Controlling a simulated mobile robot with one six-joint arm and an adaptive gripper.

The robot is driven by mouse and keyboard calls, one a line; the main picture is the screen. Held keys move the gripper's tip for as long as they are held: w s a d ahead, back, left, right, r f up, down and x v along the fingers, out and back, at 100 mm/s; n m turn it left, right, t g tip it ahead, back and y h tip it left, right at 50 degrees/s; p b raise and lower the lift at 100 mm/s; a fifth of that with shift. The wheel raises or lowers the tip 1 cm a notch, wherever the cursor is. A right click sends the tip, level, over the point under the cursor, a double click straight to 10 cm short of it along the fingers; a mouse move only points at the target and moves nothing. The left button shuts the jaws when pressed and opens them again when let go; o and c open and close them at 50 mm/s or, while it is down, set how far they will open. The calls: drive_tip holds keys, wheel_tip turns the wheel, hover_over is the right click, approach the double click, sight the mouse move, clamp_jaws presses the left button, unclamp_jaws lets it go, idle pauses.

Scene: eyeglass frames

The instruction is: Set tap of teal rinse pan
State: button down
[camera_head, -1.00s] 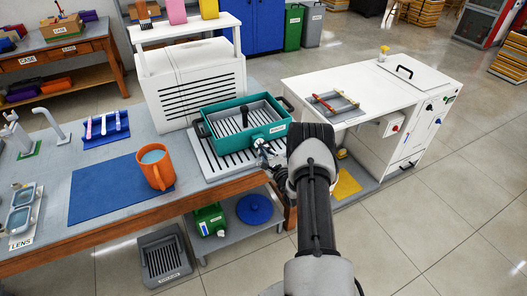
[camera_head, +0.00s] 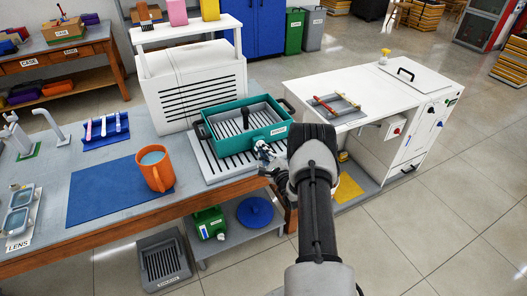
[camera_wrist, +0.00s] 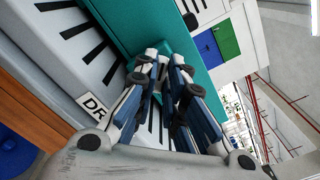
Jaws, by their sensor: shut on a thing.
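The teal rinse pan (camera_head: 235,143) sits on the pale slatted drain board (camera_head: 213,163) at the right end of the grey bench. It has dark side handles, a grey slatted inside and a white label on its front wall. In the wrist view its teal wall (camera_wrist: 118,25) runs down to my fingers. In the wrist view my gripper (camera_wrist: 163,68) is shut on a small piece at the pan's wall, where the tap is. The fingers hide most of the tap, so its setting cannot be told.
An orange mug (camera_head: 155,172) stands on a blue mat (camera_head: 100,195) to the left. A white slatted cabinet (camera_head: 195,82) rises behind the pan. A white counter with a grey tray (camera_head: 337,108) stands to the right. A green container (camera_head: 207,222) is on the shelf below.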

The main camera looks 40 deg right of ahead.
drive_tip(key=c, duration=1.7)
unclamp_jaws()
drive_tip(key=shift+o, duration=0.2)
drive_tip(key=v, duration=1.2)
